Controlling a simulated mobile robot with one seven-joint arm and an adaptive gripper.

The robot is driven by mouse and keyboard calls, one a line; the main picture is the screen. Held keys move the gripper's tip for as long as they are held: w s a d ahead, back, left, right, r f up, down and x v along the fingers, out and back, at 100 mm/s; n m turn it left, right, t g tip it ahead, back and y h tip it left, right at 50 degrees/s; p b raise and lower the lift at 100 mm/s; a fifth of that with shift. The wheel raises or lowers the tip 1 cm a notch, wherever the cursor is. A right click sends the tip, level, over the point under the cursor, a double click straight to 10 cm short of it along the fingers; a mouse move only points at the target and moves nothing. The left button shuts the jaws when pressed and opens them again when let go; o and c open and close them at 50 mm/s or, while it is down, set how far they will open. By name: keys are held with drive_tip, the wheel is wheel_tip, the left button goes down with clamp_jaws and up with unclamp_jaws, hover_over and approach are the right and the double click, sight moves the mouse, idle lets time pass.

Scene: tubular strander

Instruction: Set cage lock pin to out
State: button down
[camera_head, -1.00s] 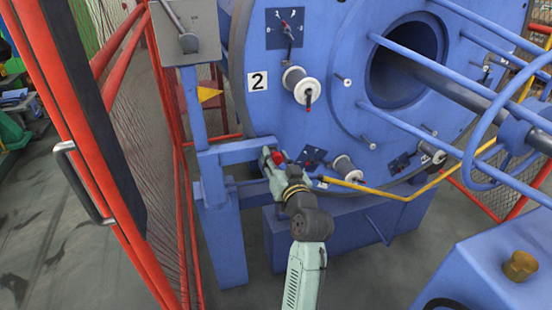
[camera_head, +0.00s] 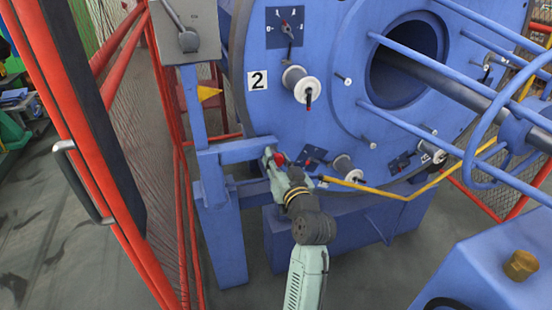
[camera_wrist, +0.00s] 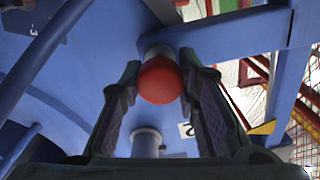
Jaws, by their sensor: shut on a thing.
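The cage lock pin (camera_wrist: 160,80) shows in the wrist view as a red round knob on a grey shaft or collar, at the end of a blue beam. Its red knob also shows in the head view (camera_head: 279,158), in front of the blue cage disc (camera_head: 262,125). My gripper (camera_wrist: 158,75) has its two dark fingers on either side of the knob, with the tips close to the collar behind it. It is shut on the knob. The pin's far end is hidden, so I cannot tell how deep it sits.
A blue post with a beam (camera_head: 222,220) stands left of my gripper. The red guard frame (camera_head: 180,200) is further left. A white spool (camera_head: 300,82) and yellow bar (camera_head: 375,189) are near the disc. A blue housing (camera_head: 495,260) stands at lower right.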

drive_tip(key=shift+v, duration=1.2)
drive_tip(key=shift+f, duration=0.1)
drive_tip(key=c, duration=1.2)
unclamp_jaws()
drive_tip(key=v, duration=1.2)
